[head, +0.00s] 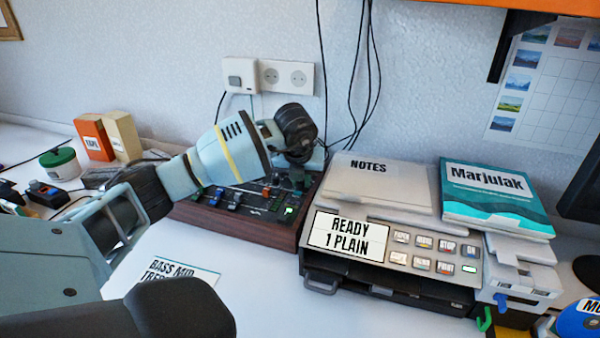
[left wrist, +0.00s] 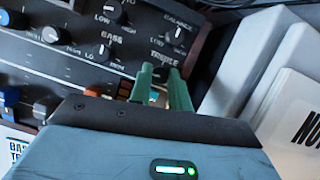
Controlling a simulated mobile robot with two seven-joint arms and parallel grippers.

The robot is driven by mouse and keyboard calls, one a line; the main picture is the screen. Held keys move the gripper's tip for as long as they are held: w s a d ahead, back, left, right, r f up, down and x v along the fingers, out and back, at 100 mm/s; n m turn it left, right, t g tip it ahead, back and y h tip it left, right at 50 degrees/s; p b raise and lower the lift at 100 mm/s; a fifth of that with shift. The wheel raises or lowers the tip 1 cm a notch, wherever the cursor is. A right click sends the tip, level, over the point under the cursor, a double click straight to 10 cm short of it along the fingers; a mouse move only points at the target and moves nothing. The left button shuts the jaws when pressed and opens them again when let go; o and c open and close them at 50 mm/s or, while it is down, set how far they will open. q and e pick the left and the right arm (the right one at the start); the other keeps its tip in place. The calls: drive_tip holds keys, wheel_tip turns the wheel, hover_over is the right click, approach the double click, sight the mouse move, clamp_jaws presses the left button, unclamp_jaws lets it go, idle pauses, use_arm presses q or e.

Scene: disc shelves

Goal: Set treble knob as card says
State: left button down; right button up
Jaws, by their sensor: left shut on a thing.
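The mixer (head: 248,232), a dark panel with wooden sides, stands against the wall in the head view. Its panel fills the upper left of the left wrist view. My left gripper (left wrist: 160,76) has its green fingers down on the panel at the TREBLE label, shut on the treble knob (left wrist: 158,74). The fingers hide most of this knob, so its pointer cannot be read. The BASS knob (left wrist: 104,52) and BALANCE knob (left wrist: 169,52) are nearby. The card (head: 190,272) lies on the table, reading BASS MID and part of TREBLE; my arm hides its settings.
Cables (head: 352,100) hang behind. Orange and cream boxes (head: 93,137) and a green-lidded tub (head: 60,162) stand left.

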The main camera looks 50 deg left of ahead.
use_arm(q)
drive_tip(key=shift+r, duration=0.1)
drive_tip(key=c, duration=1.6)
unclamp_jaws()
drive_tip(key=shift+p+v, duration=0.35)
drive_tip(key=shift+v, duration=3.5)
